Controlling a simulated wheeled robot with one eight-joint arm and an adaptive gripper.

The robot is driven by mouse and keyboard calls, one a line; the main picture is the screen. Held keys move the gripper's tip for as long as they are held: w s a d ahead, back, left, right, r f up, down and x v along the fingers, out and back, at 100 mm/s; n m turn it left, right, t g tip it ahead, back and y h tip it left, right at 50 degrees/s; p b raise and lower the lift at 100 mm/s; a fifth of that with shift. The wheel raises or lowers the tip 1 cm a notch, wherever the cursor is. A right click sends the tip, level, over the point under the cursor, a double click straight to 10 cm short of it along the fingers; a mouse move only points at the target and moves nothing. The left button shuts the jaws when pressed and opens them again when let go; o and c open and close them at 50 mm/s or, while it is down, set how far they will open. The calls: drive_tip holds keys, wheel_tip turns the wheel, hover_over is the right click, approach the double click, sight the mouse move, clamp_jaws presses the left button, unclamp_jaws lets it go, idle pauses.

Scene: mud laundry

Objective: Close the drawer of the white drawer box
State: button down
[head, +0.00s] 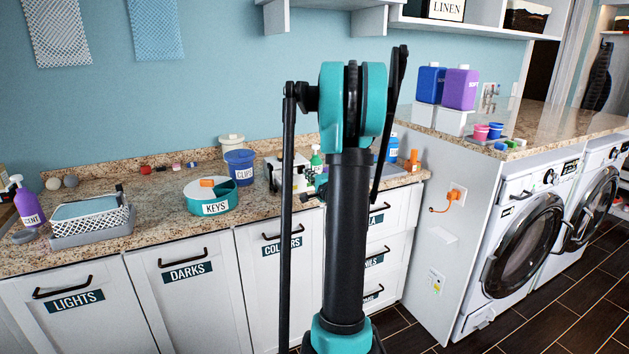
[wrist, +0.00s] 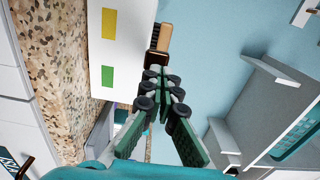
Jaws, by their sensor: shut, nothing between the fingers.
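The white drawer box (wrist: 122,12) is in the wrist view, standing on the granite counter, with a yellow and a green patch on its face. In the head view a white piece (head: 300,161), which looks like the same box, shows beside my arm, mostly hidden by it. I cannot tell how far its drawer is out. My gripper (wrist: 160,78) is shut and empty in the wrist view, its fingertips appearing close to the box's edge. I cannot tell whether they touch it. My arm hides most of that area in the head view.
A wooden brush with dark bristles (wrist: 160,38) is at the box's upper edge. The teal KEYS tub (head: 211,196), blue CLIPS tub (head: 239,167) and white basket (head: 92,217) are left on the counter.

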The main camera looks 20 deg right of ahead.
drive_tip(key=shift+w, duration=1.05)
drive_tip(key=w, duration=0.9)
drive_tip(key=shift+w+a, duration=0.2)
drive_tip(key=shift+w, duration=0.2)
